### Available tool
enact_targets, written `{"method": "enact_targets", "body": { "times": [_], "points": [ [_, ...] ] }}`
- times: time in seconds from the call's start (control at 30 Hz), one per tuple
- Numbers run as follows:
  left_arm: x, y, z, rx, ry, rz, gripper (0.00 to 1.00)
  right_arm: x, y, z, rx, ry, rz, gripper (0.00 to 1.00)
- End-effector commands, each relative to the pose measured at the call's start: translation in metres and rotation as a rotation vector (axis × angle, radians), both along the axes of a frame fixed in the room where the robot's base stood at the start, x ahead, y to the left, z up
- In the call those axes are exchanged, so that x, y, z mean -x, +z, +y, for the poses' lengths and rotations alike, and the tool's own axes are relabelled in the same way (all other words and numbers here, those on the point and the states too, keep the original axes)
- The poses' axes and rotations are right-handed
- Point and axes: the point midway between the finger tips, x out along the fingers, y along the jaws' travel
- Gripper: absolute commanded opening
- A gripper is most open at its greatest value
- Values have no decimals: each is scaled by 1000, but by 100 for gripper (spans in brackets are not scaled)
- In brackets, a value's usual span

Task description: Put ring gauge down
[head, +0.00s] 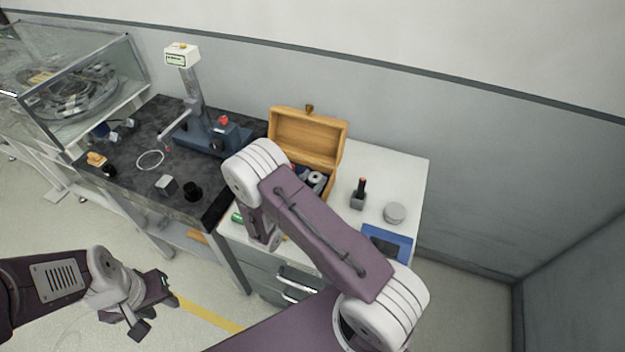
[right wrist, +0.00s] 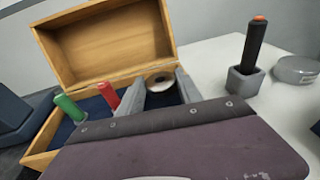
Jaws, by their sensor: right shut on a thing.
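The ring gauge (right wrist: 160,78), a metal ring with a dark bore, is between the two grey fingers of my right gripper (right wrist: 163,88) in the right wrist view. The gripper is shut on it, at the open wooden box (right wrist: 105,45). Whether the ring touches the box's dark lining, I cannot tell. In the head view the box (head: 307,137) stands with its lid up, and my right arm hides part of it. A green handle (right wrist: 70,107) and a red handle (right wrist: 107,95) stick up in the box. My left gripper (head: 152,308) is open and empty, low in front of the dark bench.
A black-handled tool in a grey block (head: 359,193), a round grey disc (head: 395,212) and a blue tray (head: 388,241) are on the white cabinet right of the box. A measuring stand (head: 190,90) and small parts stand on the dark bench (head: 130,165) at left.

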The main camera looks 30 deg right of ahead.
Motion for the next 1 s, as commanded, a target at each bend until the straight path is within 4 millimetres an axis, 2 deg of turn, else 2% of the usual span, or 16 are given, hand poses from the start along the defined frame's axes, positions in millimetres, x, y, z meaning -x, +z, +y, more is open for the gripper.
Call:
{"method": "enact_targets", "body": {
  "times": [0.6, 0.63, 0.67, 0.7, 1.0],
  "points": [
    [0, -11, 0, 0, 0, 0, 36, 0, -11, 0, 0, 0, -1, 0],
    [0, -11, 0, 0, 0, 0, 36, 0, -11, 0, -1, 0, -1, 50],
    [0, -11, 0, 0, 0, 0, 36, 0, -11, 0, -1, 0, -1, 58],
    [0, -11, 0, 0, 0, 0, 36, 0, -11, 0, 0, -1, -1, 64],
    [0, -11, 0, 0, 0, 0, 36, 1, -12, -1, 1, -5, 2, 64]
  ]
}}
